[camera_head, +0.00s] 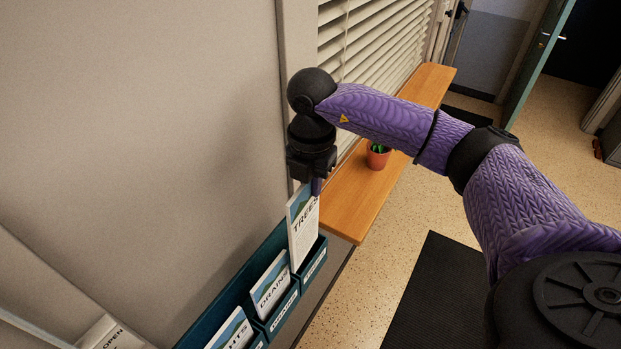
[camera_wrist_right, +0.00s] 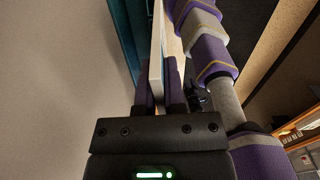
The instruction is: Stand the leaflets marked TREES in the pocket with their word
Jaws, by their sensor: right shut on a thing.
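The TREES leaflets (camera_head: 303,229) stand upright at the right-hand end of the teal wall rack (camera_head: 264,256), their lower end at or in the end pocket (camera_head: 315,260). I cannot read that pocket's label for certain. My right gripper (camera_head: 317,186) is shut on the top of the leaflets from above. In the right wrist view the leaflets (camera_wrist_right: 157,55) show edge-on between the two purple fingers. Whether their bottom touches the pocket floor is hidden. My left gripper is not in view.
DRAINS leaflets (camera_head: 270,284) stand in the neighbouring pocket, and leaflets ending in HTS (camera_head: 230,332) in the one before it. A wooden sill (camera_head: 350,205) with a potted plant (camera_head: 377,157) lies just beyond the rack. An OPEN sign (camera_head: 108,334) is at lower left.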

